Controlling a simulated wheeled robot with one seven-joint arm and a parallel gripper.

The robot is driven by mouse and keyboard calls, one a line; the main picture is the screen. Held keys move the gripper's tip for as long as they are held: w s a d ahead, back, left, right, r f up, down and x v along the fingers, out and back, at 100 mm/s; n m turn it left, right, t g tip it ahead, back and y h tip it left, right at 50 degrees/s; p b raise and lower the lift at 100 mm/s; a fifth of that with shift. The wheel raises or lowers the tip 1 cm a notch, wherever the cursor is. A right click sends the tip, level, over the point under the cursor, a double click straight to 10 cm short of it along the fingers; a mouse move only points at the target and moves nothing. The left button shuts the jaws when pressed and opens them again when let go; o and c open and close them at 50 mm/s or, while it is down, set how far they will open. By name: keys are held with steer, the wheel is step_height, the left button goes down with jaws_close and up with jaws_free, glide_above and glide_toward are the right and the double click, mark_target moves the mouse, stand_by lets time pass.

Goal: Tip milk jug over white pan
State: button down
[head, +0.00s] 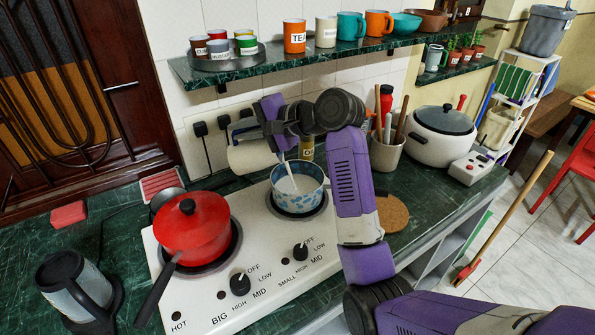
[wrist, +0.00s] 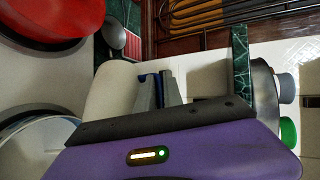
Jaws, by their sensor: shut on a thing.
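A white, cylindrical milk jug (head: 252,157) lies tipped nearly on its side above the back of the stove. It shows pale in the wrist view (wrist: 110,95), with my gripper's fingers on it. My gripper (head: 278,138) is shut on the jug; its purple and black parts hide some of it. A thin white stream runs from the jug's right end down into the white pan (head: 312,190), which has a blue pattern and white liquid inside. The pan stands on the right burner; its rim shows at lower left in the wrist view (wrist: 30,122).
A red lidded pan (head: 193,226) is on the left burner, with its handle toward the front. A shelf (head: 330,53) with cups and bowls hangs above. A utensil pot (head: 386,155) and a white cooker (head: 437,150) stand to the right. A kettle (head: 75,285) is at front left.

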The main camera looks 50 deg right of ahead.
steer(key=shift+s+d+r, duration=0.15)
steer(key=shift+s+r, duration=0.05)
steer(key=shift+r, duration=0.05)
stand_by(0.5)
